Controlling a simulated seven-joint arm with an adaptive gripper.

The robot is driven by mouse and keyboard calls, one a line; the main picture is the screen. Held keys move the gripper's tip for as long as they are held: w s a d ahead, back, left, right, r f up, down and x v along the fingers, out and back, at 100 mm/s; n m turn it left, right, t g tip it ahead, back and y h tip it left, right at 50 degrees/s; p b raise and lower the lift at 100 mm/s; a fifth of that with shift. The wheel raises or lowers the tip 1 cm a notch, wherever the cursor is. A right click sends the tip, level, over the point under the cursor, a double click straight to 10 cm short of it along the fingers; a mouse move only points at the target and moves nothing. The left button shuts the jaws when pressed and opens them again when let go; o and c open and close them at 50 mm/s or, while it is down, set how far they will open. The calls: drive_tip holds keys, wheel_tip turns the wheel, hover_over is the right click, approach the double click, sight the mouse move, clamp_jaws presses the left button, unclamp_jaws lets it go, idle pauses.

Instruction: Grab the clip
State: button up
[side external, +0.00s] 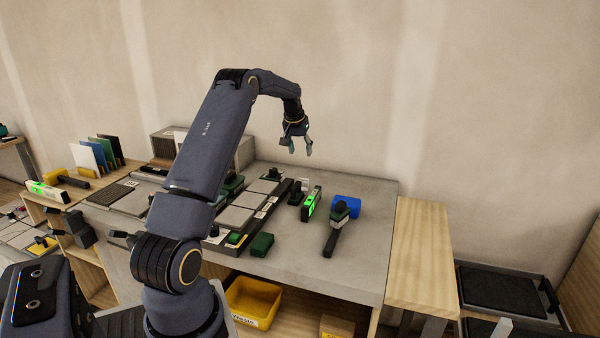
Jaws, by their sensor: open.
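My gripper (298,150) is open and empty, pointing down high above the back of the grey worktop (372,190). Nothing is between its fingers. I cannot surely pick out a clip at this size. Light grey tiles (235,217) lie on the worktop, with small dark green and black pieces around them, such as a dark green piece (272,175) at the back. A small black piece (297,192) stands right of the tiles. My arm hides part of the tile area.
A level with a lit green face (311,204), a blue block (346,207) and a black-handled tool (335,235) stand to the right. A dark green block (262,245) lies near the front edge. A yellow bin (252,302) is below. The worktop's right end is clear.

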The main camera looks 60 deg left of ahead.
approach(304, 179)
drive_tip(key=x, duration=0.5)
drive_tip(key=shift+w+a+f, duration=0.1)
drive_tip(key=shift+w+a, duration=0.05)
drive_tip(key=shift+a, duration=0.1)
drive_tip(key=x, duration=0.5)
drive_tip(key=shift+d+f, duration=0.15)
drive_tip(key=shift+f, duration=0.25)
drive_tip(key=c, duration=0.5)
drive_tip(key=shift+c, duration=0.2)
drive_tip(key=shift+r, duration=0.1)
